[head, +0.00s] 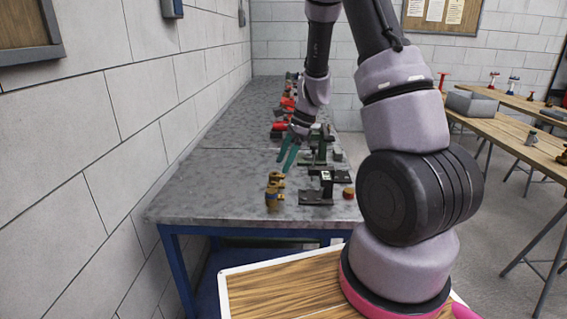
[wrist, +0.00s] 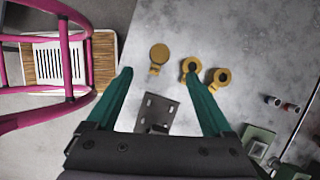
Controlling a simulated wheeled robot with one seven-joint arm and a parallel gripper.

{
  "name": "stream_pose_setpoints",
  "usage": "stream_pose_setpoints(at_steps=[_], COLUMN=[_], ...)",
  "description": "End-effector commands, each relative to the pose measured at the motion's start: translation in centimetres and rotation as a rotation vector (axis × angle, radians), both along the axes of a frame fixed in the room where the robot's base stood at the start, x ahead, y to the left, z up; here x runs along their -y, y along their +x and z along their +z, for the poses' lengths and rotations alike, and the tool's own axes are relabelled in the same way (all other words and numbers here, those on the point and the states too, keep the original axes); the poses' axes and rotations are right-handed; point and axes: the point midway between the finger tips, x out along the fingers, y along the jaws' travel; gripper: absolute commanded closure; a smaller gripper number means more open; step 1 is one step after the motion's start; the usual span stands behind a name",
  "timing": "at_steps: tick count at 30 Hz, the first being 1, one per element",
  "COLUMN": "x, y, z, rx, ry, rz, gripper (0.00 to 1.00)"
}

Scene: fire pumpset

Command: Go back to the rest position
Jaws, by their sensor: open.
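My gripper (head: 289,157) hangs over the grey workbench (head: 215,200), its teal fingers pointing down. In the wrist view my gripper (wrist: 157,95) has its two teal fingers spread wide apart with nothing held between them. Several brass fittings (head: 273,190) stand at the near part of the bench, below the fingers; the wrist view shows three of them, one round brass piece (wrist: 160,53) and two ring-shaped ones (wrist: 222,76). A dark metal bracket (head: 318,190) stands to their right, and it also shows between the fingers in the wrist view (wrist: 155,113).
The bench runs along the white block wall (head: 130,90) on the left. Red and dark parts (head: 282,115) line its far portion. A small orange-brown piece (head: 348,192) lies near its right edge. Wooden tables (head: 510,140) with fittings stand at right, with open floor before them.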

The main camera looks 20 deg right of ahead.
Motion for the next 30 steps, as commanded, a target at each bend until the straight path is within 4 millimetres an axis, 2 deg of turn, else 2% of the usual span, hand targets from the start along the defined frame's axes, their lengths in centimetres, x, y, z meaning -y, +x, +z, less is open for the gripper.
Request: stream_pose_setpoints(at_steps=[5,8,14,18,21,27,30], x=[-0.1,-0.3,-0.7,-0.8,-0.7,-0.3,0.1], y=[0.0,-0.3,-2.5,-5.2,-7.6,-12.8,-15.6], z=[0.4,2.4,10.7,16.3,19.7,25.2,27.2], rx=[0.009,0.047,0.226,0.365,0.461,0.639,0.717], ry=[0.0,0.002,-0.015,-0.059,-0.107,-0.242,-0.329], rz=[0.008,0.051,0.25,0.414,0.529,0.754,0.861], gripper=[0.15,0.15,0.15,0.15,0.15,0.15,0.15])
